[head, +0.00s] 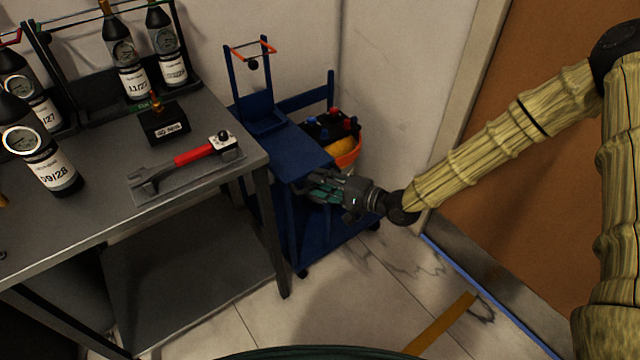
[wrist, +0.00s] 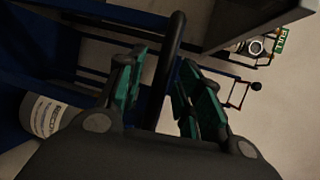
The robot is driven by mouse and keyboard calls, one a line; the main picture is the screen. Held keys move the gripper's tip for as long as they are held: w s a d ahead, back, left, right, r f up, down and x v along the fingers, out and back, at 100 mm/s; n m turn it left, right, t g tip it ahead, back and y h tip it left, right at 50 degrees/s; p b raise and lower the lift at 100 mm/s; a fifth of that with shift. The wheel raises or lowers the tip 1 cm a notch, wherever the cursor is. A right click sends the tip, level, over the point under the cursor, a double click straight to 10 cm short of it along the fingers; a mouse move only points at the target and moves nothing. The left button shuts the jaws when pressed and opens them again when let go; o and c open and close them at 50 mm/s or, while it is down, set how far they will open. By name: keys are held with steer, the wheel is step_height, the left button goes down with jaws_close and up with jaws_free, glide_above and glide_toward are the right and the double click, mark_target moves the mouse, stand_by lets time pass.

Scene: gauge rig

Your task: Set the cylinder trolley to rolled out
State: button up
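The cylinder trolley (head: 298,152) is a blue wheeled cart standing between the grey workbench and the wall. It has an upright frame with an orange clamp at its back left. My gripper (head: 322,188) is at the trolley's front right edge, just below its top. In the wrist view my gripper (wrist: 163,62) has its green-padded fingers apart, with a dark bar (wrist: 171,48) running between them. Gaps show beside the bar, so the fingers do not look closed on it. The blue trolley body (wrist: 62,52) fills the left of that view. The fingertips are partly hidden in the head view.
The grey workbench (head: 95,222) holds several dark bottles, a red-handled wrench (head: 190,155) and a small black block (head: 165,124). An orange-brown door (head: 540,150) is at right. Tiled floor (head: 345,300) in front is mostly clear.

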steer(key=shift+w+a, duration=0.15)
steer(key=shift+a, duration=0.1)
steer(key=shift+c, duration=0.3)
jaws_close()
